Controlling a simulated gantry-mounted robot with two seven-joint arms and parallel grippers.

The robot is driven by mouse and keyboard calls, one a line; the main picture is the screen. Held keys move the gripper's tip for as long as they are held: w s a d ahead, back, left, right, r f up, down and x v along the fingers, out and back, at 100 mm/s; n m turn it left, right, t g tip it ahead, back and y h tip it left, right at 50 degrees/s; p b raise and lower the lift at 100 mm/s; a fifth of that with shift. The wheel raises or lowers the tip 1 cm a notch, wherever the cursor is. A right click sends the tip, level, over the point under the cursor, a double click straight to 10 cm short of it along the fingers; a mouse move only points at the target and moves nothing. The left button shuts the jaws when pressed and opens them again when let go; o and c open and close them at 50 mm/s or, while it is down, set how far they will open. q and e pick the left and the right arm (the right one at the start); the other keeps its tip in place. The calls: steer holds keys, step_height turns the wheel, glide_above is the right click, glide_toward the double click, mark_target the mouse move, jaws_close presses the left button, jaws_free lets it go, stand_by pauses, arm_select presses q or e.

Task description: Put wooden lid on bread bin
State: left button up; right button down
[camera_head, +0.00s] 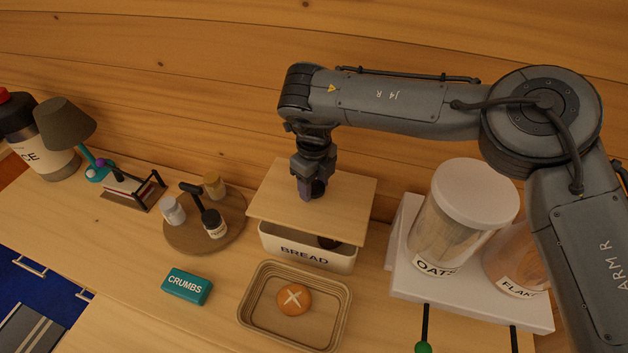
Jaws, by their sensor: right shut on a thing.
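The wooden lid (345,196) is a flat, pale rectangular board over the white bread bin (302,249), which bears the word BREAD. My right gripper (311,190) points down at the middle of the lid and is shut, holding it from above; the fingers hide the handle. The lid appears raised and shifted back from the bin, leaving a gap at the front right where a dark thing shows inside. Whether any edge of the lid touches the bin cannot be told. My left gripper is not in view.
A basket (343,312) with a round bun (294,299) stands in front of the bin. A teal CRUMBS box (187,286) and a round tray (231,238) with jars are left. A white riser (398,281) with the OATS jar (455,225) and FLAKES jar (512,262) is right.

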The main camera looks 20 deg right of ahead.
mark_target(314, 201)
steer(key=shift+f, duration=3.3)
steer(key=shift+f, duration=0.45)
stand_by(0.7)
steer(key=shift+c, duration=1.8)
jaws_free()
steer(key=shift+f, duration=0.1)
